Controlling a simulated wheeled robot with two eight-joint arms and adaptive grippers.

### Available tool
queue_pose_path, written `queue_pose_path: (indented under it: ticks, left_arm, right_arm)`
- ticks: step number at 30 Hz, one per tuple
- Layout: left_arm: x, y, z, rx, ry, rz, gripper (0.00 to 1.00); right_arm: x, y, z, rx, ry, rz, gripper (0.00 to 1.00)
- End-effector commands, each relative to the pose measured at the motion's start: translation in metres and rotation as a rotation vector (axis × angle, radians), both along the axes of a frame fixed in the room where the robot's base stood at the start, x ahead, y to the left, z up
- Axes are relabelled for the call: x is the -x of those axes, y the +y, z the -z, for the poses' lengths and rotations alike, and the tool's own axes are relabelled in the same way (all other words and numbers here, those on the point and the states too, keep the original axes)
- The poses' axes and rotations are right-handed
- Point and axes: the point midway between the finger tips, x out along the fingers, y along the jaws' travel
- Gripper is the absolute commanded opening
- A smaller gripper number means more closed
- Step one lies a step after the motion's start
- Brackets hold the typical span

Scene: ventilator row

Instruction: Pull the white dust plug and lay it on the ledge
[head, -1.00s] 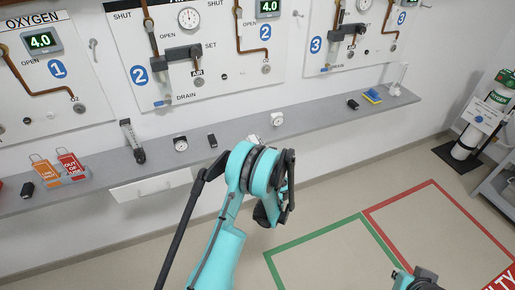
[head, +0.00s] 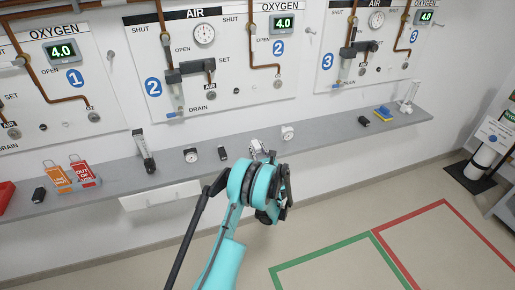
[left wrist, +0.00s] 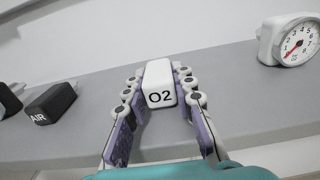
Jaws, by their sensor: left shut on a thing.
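The white dust plug (left wrist: 159,84), a small white block marked O2, sits between the fingers of my left gripper (left wrist: 160,88) in the left wrist view. The gripper is shut on it. The grey ledge (left wrist: 230,100) is behind and below the plug; I cannot tell whether they touch. In the head view my left gripper (head: 264,153) is at the front edge of the ledge (head: 330,134), mostly hidden behind my own wrist. My right gripper is not in view.
A white round gauge (left wrist: 297,42) stands right of the plug, and a black AIR block (left wrist: 50,105) lies left. In the head view, another dial (head: 191,155) and a black block (head: 223,153) are on the ledge.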

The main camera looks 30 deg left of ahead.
Motion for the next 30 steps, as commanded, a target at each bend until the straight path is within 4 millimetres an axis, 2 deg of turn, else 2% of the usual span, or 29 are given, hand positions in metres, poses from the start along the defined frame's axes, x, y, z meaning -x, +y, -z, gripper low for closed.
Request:
queue_pose_path:
  ticks: [7, 8, 10, 11, 20, 23, 30]
  left_arm:
    - [0.0, 0.0, 0.001, 0.0, 0.0, 0.0, 0.0]
    - [0.0, 0.0, 0.001, 0.0, 0.0, 0.0, 0.27]
    - [0.0, 0.0, 0.001, 0.0, 0.0, 0.0, 0.46]
    - [0.0, 0.0, 0.001, 0.0, 0.0, 0.0, 0.49]
    - [0.001, -0.002, 0.001, 0.0, 0.0, 0.001, 0.49]
    - [0.006, -0.009, 0.0, 0.0, 0.0, 0.003, 0.49]
    - [0.033, -0.04, 0.001, 0.0, 0.0, 0.002, 0.49]
  right_arm:
    - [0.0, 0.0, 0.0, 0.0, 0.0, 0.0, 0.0]
    - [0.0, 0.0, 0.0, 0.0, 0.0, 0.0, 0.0]
    - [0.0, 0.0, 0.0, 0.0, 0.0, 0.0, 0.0]
    - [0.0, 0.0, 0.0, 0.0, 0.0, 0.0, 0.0]
    - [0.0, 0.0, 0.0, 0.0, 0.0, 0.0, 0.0]
    - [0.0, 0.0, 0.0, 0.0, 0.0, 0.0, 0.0]
    - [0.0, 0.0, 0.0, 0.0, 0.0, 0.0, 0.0]
